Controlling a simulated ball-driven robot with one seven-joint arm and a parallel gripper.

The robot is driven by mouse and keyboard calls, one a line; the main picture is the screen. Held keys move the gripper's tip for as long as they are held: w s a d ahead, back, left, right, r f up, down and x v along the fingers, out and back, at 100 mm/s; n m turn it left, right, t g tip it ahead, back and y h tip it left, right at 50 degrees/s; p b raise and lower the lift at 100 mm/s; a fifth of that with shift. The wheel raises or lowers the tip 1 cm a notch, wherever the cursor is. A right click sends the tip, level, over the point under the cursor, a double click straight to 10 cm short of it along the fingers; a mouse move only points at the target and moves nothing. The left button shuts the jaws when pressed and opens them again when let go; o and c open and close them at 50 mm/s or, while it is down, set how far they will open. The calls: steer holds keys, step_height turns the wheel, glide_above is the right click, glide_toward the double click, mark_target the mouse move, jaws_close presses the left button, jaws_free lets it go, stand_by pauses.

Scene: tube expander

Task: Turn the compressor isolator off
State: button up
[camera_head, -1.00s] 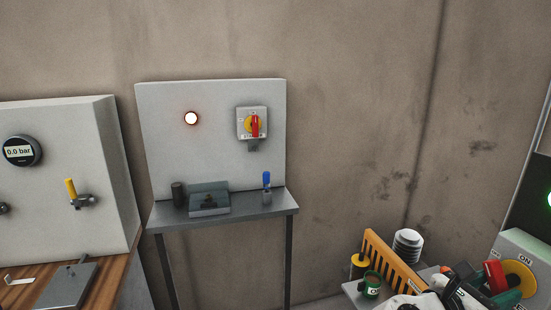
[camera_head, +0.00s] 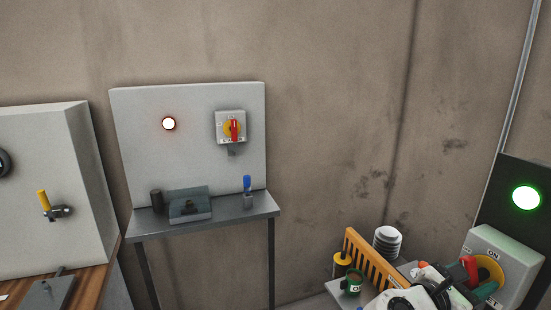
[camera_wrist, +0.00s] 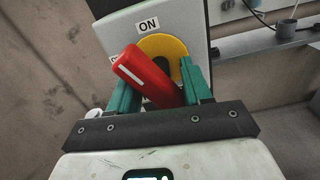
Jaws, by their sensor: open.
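A grey isolator box (camera_head: 515,262) stands at the lower right in the head view, with a yellow disc (camera_head: 494,268), a red handle (camera_head: 468,266) and an "ON" label. In the wrist view the same red handle (camera_wrist: 140,73) crosses the yellow disc (camera_wrist: 163,45) at a slant, its near end toward the left. My gripper (camera_wrist: 160,78) is open, its green fingers on either side of the handle. I cannot tell whether either finger touches it. A second isolator (camera_head: 231,127) with a vertical red handle on yellow is on the pale wall panel.
A green lamp (camera_head: 526,198) glows on a dark panel above the grey box. A pale red-ringed lamp (camera_head: 168,123) is on the wall panel (camera_head: 190,160). A small table (camera_head: 225,207) holds several items. A yellow-handled valve (camera_head: 45,200) is at left.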

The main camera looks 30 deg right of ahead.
mark_target(465, 283)
steer(key=shift+s+d, duration=0.1)
steer(key=shift+d, duration=0.3)
steer(key=shift+a, duration=0.1)
steer(key=shift+v, duration=3.45)
